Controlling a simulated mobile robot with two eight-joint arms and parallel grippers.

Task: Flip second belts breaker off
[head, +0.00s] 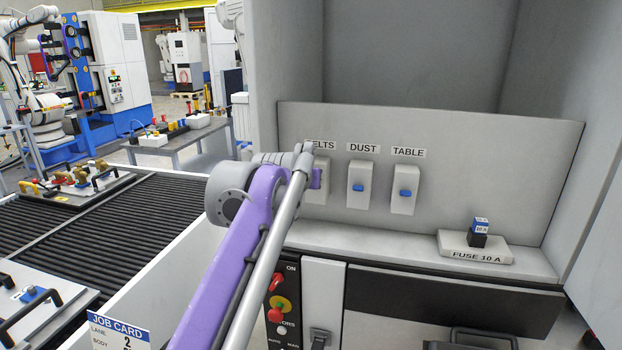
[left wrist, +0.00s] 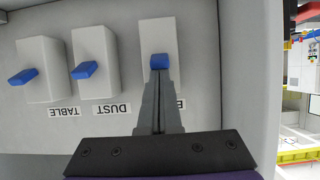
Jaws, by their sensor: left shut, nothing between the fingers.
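The BELTS breaker (head: 318,194) is a pale box on the grey panel at the left of a row of three. My left arm covers part of it and of its label in the head view. Its blue toggle (left wrist: 160,61) shows in the left wrist view, which is upside down. My left gripper (left wrist: 159,74) is shut and empty, with its fingertips at the toggle's edge; I cannot tell whether they touch. The DUST breaker (head: 357,170) and the TABLE breaker (head: 402,177) stand to the right, each with a blue toggle. My right gripper is not in view.
A grey ledge (head: 380,249) runs below the panel and holds a FUSE 10 A block (head: 476,249). Cabinet walls enclose the panel's right side. A control strip with red knobs (head: 277,283) sits below. A roller conveyor (head: 120,238) with fixture trays lies at the left.

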